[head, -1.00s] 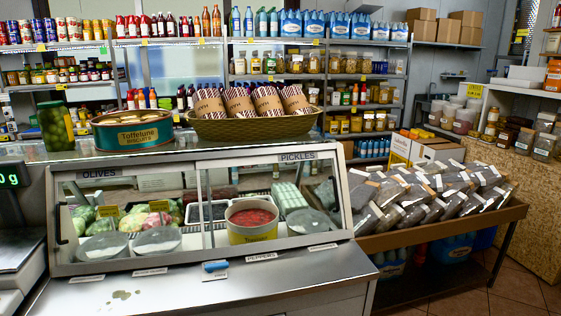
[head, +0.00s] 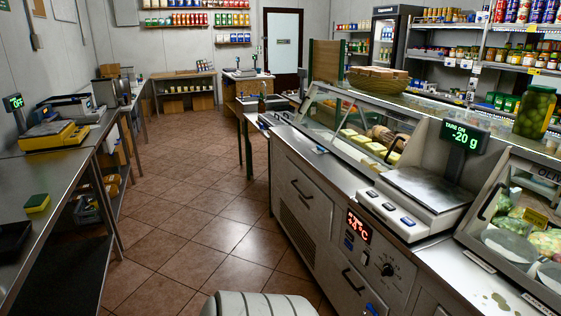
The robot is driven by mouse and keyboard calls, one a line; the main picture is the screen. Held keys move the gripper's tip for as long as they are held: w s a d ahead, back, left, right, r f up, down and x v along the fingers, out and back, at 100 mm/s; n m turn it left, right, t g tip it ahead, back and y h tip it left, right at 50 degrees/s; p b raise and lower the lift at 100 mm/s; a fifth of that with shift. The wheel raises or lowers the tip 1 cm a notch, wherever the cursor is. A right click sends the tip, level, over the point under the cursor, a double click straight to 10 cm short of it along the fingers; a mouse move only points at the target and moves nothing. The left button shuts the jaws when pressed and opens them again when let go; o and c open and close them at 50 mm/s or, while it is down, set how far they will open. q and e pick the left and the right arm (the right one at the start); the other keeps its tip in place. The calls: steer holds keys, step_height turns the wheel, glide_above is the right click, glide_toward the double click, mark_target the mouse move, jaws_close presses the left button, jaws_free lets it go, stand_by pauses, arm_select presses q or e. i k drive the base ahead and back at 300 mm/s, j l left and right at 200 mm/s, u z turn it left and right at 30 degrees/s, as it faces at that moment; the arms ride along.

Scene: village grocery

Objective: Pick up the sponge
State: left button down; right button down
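A sponge (head: 37,206) with a green top and a yellow lower part lies on the steel counter (head: 75,180) at the left of the head view. It lies flat, near the counter's aisle-side edge. Neither of my grippers is in view.
A black tray (head: 13,238) sits nearer on the same counter, and a yellow scale (head: 52,136) stands farther along it. A tiled aisle (head: 190,190) runs clear between this counter and the glass display case (head: 345,125) on the right. A scale (head: 415,200) stands beside that case.

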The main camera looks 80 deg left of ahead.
mark_target(36, 202)
steer(key=u, duration=4.15)
